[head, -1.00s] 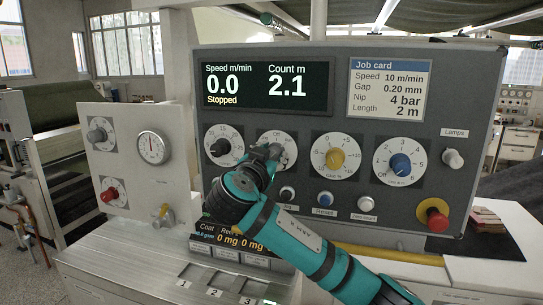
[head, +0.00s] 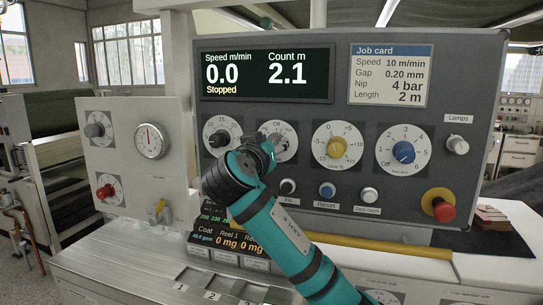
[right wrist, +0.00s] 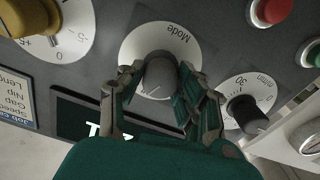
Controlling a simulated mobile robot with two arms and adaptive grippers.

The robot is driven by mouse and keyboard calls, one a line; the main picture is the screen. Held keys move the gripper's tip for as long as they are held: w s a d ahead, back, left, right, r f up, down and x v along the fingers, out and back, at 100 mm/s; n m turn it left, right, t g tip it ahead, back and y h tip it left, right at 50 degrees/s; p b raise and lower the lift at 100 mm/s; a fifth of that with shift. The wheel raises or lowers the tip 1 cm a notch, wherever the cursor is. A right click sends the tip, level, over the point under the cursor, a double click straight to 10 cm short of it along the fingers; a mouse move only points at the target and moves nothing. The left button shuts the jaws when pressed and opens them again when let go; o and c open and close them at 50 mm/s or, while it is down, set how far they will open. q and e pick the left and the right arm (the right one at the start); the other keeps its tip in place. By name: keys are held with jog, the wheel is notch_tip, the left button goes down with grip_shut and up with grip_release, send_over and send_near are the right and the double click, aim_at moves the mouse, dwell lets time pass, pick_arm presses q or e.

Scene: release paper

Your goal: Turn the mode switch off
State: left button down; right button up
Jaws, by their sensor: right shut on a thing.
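The mode switch is a grey knob (right wrist: 158,76) on a round white dial (head: 290,141) marked "Off" at its top in the head view. The dial shows upside down with the word "Mode" in the right wrist view. My right gripper (right wrist: 161,82) has one finger on each side of the knob and is shut on it. In the head view my right gripper (head: 268,147) covers the knob and the dial's lower left. A pale line shows on the knob's face; which mark it points to I cannot tell. My left gripper is out of view.
A black-pointer dial (head: 220,137) sits left of the mode dial; a yellow knob (head: 337,147) and a blue knob (head: 403,152) sit right. Buttons run below. A red emergency button (head: 441,207) is lower right. The display (head: 266,75) reads "Stopped".

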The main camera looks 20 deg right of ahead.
jog(key=shift+n, duration=2.2)
jog(key=o, duration=1.1)
jog(key=shift+o, duration=0.2)
jog(key=shift+a, duration=0.1)
jog(key=v, duration=1.2)
